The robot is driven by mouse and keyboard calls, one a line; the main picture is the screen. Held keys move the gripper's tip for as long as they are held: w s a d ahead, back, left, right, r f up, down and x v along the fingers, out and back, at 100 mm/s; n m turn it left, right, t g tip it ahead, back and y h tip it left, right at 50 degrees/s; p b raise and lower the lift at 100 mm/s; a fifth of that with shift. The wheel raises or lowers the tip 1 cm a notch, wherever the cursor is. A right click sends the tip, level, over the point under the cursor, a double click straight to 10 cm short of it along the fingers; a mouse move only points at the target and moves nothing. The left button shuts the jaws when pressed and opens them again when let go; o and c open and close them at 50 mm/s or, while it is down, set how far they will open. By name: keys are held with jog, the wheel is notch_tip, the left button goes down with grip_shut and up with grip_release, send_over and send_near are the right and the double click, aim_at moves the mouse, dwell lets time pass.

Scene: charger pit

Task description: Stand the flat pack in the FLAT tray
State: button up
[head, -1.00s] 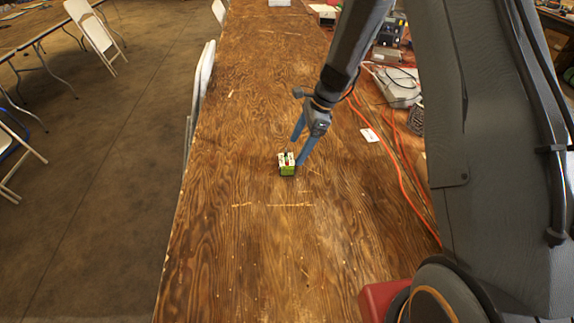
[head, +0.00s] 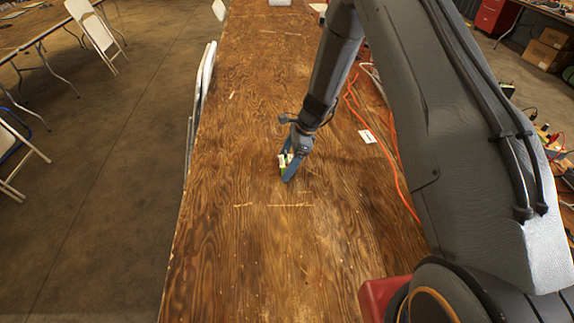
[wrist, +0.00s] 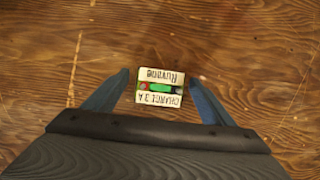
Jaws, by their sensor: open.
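A small block with a green side and white labels, perhaps the flat pack, stands on the wooden table and shows in the head view (head: 282,162), partly hidden by my gripper. In the wrist view the block (wrist: 160,86) has two white labels, upside down, seeming to read "Running" and "CHARGE 3 A", with a green and a red patch between them. My gripper (wrist: 159,80) is open with one blue finger on each side of the block, with small gaps showing. It also shows in the head view (head: 289,172). I cannot make out a tray marked FLAT.
The wooden table (head: 240,250) is clear to the left and in front. An orange cable (head: 395,175) and a white card (head: 367,136) lie to the right. A red box (head: 380,297) is at the near right. Folding chairs (head: 95,35) stand on the floor at left.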

jog(key=c, duration=1.6)
jog(key=shift+r, duration=0.15)
